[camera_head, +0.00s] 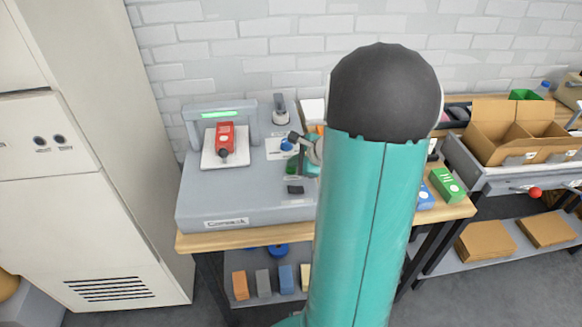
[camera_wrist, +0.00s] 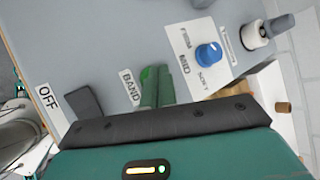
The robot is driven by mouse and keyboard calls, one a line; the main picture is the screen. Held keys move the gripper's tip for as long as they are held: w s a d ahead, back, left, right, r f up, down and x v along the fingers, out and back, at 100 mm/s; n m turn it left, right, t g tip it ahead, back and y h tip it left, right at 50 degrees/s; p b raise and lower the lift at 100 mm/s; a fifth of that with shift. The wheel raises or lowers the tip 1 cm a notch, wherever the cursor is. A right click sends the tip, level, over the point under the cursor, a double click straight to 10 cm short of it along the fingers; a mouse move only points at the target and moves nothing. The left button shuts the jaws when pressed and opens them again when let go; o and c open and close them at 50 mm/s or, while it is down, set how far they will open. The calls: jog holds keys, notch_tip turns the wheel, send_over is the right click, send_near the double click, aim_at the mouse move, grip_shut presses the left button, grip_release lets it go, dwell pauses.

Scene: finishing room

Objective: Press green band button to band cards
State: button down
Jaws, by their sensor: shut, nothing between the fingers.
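The green band button (camera_wrist: 147,73) sits beside its BAND label (camera_wrist: 130,87) on the grey machine top in the wrist view. My gripper (camera_wrist: 159,72) is shut and empty, its narrow fingers right at the button and hiding part of it. I cannot tell whether the fingertips touch the button or whether it is pressed. In the head view my arm hides much of the machine's right side. A red card pack (camera_head: 225,138) lies on the white plate (camera_head: 209,160) under the machine's arch (camera_head: 190,122), which shows a lit green strip.
A dark OFF switch (camera_wrist: 83,103) and a blue tension knob (camera_wrist: 208,53) flank the button. A grey-topped post (camera_wrist: 281,25) stands farther off. Green (camera_head: 447,184) and blue (camera_head: 425,198) packs lie on the bench at right, near an open cardboard box (camera_head: 490,152). A tall cabinet (camera_head: 95,200) stands at left.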

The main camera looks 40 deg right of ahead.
aim_at(294, 170)
jog(key=shift+f, duration=0.25)
jog(key=shift+r, duration=0.15)
dwell(0.3)
jog(key=shift+r, duration=0.8)
jog(key=shift+r, duration=0.1)
jog(key=shift+r, duration=2.45)
